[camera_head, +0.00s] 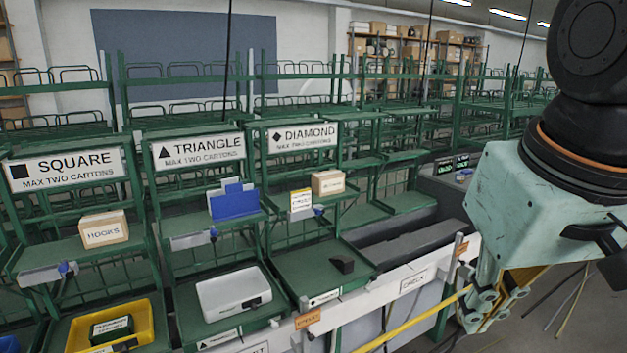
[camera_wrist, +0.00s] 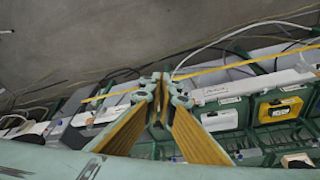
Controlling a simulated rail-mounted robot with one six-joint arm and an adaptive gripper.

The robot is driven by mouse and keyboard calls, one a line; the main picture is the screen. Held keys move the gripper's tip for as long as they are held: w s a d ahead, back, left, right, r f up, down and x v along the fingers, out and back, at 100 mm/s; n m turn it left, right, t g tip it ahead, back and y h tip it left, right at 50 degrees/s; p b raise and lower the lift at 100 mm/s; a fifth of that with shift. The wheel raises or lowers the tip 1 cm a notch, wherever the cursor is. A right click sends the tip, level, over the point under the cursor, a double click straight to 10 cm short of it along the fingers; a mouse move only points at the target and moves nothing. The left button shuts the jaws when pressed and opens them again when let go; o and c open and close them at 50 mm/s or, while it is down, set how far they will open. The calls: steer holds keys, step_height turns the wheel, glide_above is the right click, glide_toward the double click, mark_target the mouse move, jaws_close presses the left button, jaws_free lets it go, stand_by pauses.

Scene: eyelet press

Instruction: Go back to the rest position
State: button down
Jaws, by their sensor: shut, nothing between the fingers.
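My gripper (camera_head: 487,318) is at the right of the head view, pointing down beside the white front rail of the racks. It is clear of the shelves. In the wrist view its two yellow-faced fingers (camera_wrist: 161,82) come together at the tips with nothing held between them. No marked rest position shows in either view.
Green racks carry SQUARE (camera_head: 66,170), TRIANGLE (camera_head: 198,150) and DIAMOND (camera_head: 303,137) signs. A yellow bar (camera_head: 415,317) runs close to my gripper. Floor at lower right is mostly open.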

steer(key=s+f, duration=0.1)
steer(key=s, duration=0.7)
steer(key=shift+f+m, duration=0.3)
steer(key=shift+f, duration=0.05)
